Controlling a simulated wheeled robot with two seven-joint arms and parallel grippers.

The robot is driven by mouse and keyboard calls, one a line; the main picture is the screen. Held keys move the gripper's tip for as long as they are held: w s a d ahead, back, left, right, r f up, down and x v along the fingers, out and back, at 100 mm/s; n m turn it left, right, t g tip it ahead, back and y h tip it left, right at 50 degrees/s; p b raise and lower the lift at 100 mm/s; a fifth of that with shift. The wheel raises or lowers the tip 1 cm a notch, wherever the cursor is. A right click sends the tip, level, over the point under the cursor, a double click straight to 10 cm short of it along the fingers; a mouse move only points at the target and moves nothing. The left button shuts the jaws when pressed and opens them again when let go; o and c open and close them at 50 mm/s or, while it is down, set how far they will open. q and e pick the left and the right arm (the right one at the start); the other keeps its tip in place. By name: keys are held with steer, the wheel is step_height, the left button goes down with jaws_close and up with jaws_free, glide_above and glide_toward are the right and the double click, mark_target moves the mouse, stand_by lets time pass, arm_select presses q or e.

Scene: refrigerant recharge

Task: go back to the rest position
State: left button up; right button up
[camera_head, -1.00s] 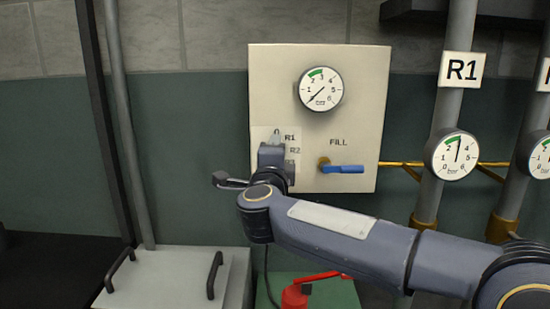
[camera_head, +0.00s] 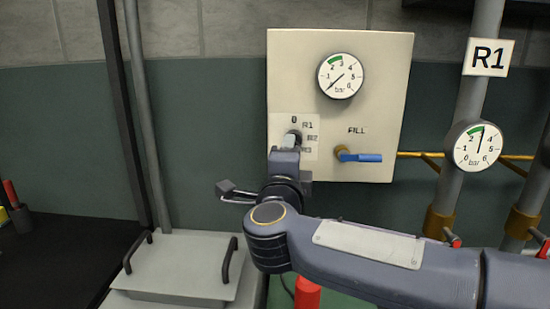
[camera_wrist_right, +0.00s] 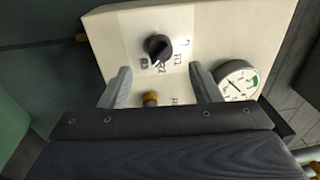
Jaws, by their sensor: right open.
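My right gripper (camera_wrist_right: 165,88) is open and empty in the right wrist view, its two fingers apart in front of the cream panel. In the head view my right arm reaches in from the right, and the gripper is mostly hidden by the wrist below the selector knob. The black selector knob (camera_wrist_right: 157,47) lies beyond the fingertips, clear of them. It also shows in the head view (camera_head: 292,138), just above my wrist. The cream panel (camera_head: 390,90) carries a gauge (camera_head: 340,76) with its needle pointing low left, and a blue FILL lever (camera_head: 361,157) lying level to the right. My left gripper is out of view.
A pipe labelled R1 (camera_head: 488,57) with a gauge (camera_head: 477,146) stands right of the panel. A grey lidded box (camera_head: 180,265) with two handles is at lower left. A red object (camera_head: 307,292) sits below my arm. Dark surface at far left.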

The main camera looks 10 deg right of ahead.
steer(key=s+d+f+n+g+y, duration=0.3)
steer(key=s+f+n+g+y, duration=0.25)
steer(key=s+f+n, duration=0.65)
steer(key=s+d+f+n+g+y, duration=0.3)
steer(key=s+f+n+g+y, duration=0.4)
steer(key=s+f, duration=0.85)
step_height(320, 180, up, 14)
steer(key=n+h+p, duration=0.1)
steer(key=h+p, duration=0.1)
steer(key=p, duration=1.4)
steer(key=shift+s+d+r, duration=0.2)
steer(key=shift+s+r, duration=0.05)
steer(key=shift+s, duration=0.2)
steer(key=shift+h, duration=0.25)
